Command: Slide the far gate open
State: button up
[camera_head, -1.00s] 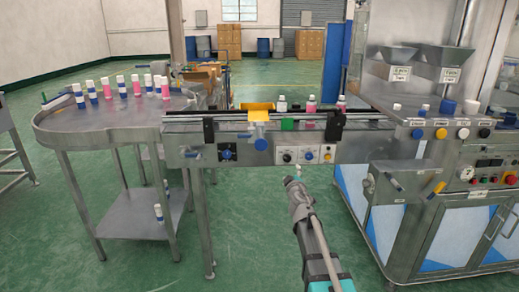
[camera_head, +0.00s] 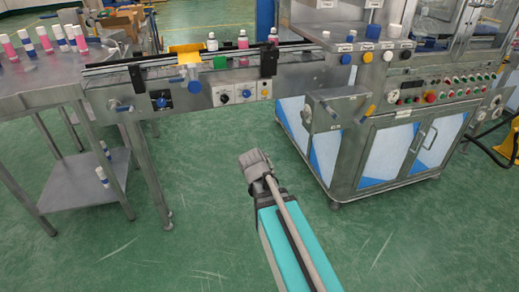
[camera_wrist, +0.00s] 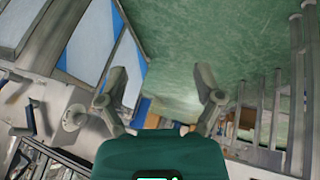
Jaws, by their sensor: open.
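My gripper (camera_wrist: 163,84) shows in the wrist view with its two fingers spread wide and nothing between them. In the head view my arm reaches up from the bottom, its wrist low over the floor in front of the conveyor (camera_head: 137,76) and apart from it; the fingers cannot be made out there. I cannot tell which part is the far gate.
Pink-filled bottles (camera_head: 243,41) stand on the conveyor. A round-ended table (camera_head: 30,75) with several bottles is at the left. The machine cabinet (camera_head: 385,155), with knobs and buttons above its doors, stands at the right. Green floor (camera_head: 190,245) is clear in front.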

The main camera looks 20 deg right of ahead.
jog(key=s+a+f+g+y, duration=0.1)
jog(key=s+a+g+y, duration=0.1)
jog(key=s, duration=0.3)
jog(key=s+a+f+g+y, duration=0.1)
jog(key=s+a+g+y, duration=0.1)
jog(key=s, duration=0.4)
jog(key=shift+s+a+f+g, duration=0.3)
jog(key=shift+a+f+g, duration=0.15)
jog(key=shift+a, duration=0.5)
jog(key=c, duration=0.4)
jog(key=shift+d, duration=0.1)
